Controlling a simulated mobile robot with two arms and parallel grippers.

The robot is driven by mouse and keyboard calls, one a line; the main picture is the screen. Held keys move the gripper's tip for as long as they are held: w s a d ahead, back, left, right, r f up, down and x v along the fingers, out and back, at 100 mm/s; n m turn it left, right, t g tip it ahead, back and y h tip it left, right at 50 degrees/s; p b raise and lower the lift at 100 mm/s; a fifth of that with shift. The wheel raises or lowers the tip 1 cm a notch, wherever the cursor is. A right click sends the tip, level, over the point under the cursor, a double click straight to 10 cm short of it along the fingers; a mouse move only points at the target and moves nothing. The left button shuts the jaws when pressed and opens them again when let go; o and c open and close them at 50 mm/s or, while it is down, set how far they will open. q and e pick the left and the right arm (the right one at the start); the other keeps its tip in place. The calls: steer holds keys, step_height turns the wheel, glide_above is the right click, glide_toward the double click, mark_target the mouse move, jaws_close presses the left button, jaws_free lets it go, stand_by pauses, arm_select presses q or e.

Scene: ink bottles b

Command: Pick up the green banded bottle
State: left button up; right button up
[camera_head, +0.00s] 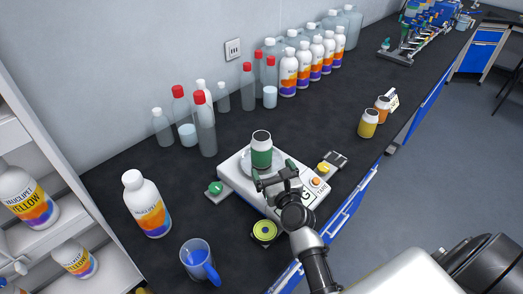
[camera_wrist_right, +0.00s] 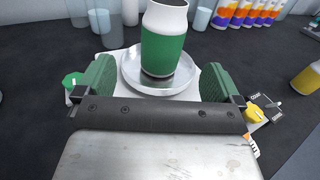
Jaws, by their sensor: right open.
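The green banded bottle (camera_head: 261,150) is a small white bottle with a wide green band and a dark open top. It stands upright on the round metal pan of a white scale (camera_head: 236,170). In the right wrist view the bottle (camera_wrist_right: 163,45) stands on the pan (camera_wrist_right: 129,75), just beyond my gripper. My right gripper (camera_head: 274,180) is at the near side of the bottle. Its green-padded fingers (camera_wrist_right: 160,82) are open, spread wide to either side of the bottle's line, with nothing between them that I can see held. My left gripper is not in view.
A white bottle (camera_head: 148,205) and a blue-handled beaker (camera_head: 198,262) stand to the left. Clear and red-capped bottles (camera_head: 205,125) stand behind the scale. A yellow-banded jar (camera_head: 368,124) and an orange one (camera_head: 382,108) stand right, near the bench edge. A green-yellow roll (camera_head: 264,231) lies in front.

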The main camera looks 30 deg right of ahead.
mark_target(265, 154)
steer(key=shift+m, duration=0.3)
steer(key=w, duration=0.3)
steer(key=w+d+b, duration=0.1)
steer(key=w, duration=0.1)
steer(key=shift+w, duration=0.25)
steer(key=w+b, duration=0.1)
steer(key=w, duration=0.2)
steer(key=w+d+b, duration=0.1)
steer(key=w, duration=0.1)
steer(key=shift+w+f+b, duration=0.15)
steer(key=shift+f+b, duration=0.05)
steer(key=shift+b, duration=0.1)
steer(key=shift+r, duration=0.1)
steer(key=shift+c, duration=0.6)
steer(key=c, duration=1)
steer(key=shift+r, duration=0.15)
